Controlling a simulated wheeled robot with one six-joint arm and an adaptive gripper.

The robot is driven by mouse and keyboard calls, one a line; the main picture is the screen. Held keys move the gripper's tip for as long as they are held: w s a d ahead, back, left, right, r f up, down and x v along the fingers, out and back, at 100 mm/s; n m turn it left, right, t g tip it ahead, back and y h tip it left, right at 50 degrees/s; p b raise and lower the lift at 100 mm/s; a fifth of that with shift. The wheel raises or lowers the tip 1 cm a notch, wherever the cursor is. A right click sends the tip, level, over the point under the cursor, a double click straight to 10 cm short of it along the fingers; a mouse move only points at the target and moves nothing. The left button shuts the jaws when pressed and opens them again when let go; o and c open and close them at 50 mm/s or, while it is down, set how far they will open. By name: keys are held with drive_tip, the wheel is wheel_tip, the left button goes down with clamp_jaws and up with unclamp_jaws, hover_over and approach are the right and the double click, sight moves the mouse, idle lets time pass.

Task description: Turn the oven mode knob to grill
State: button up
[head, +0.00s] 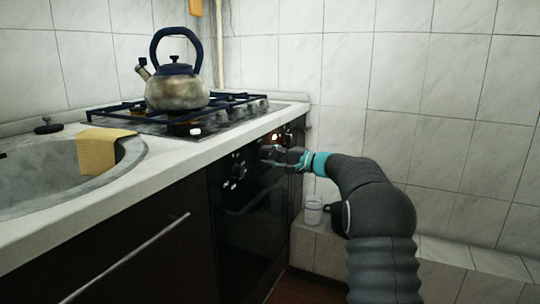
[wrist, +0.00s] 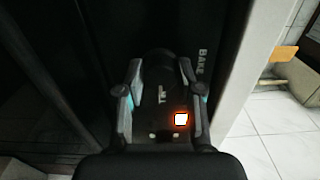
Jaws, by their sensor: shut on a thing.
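The built-in oven (head: 243,205) has a black front below the counter. My gripper (head: 270,153) reaches its control panel from the right. In the wrist view my gripper (wrist: 160,78) has a finger on each side of a dark round knob (wrist: 157,62), shut on it. The word BAKE shows on the panel to the right of this knob, so it appears to be the mode knob. Its pointer and the grill mark cannot be made out. In the head view my gripper largely hides this knob.
Other oven knobs (head: 237,171) sit to the left of my gripper. An orange light (head: 274,137) glows by the panel. A kettle (head: 177,88) stands on the gas hob (head: 145,122) above. The tiled wall (head: 440,90) is at right, with a jar (head: 313,212) on a low ledge.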

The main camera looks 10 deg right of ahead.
drive_tip(key=shift+a, duration=0.1)
idle(0.3)
drive_tip(key=o, duration=1.2)
drive_tip(key=shift+a, duration=0.1)
drive_tip(key=shift+c, duration=0.2)
drive_tip(key=shift+d, duration=0.25)
drive_tip(key=shift+s+d, duration=0.15)
drive_tip(key=v, duration=1.1)
drive_tip(key=shift+s+d, duration=0.2)
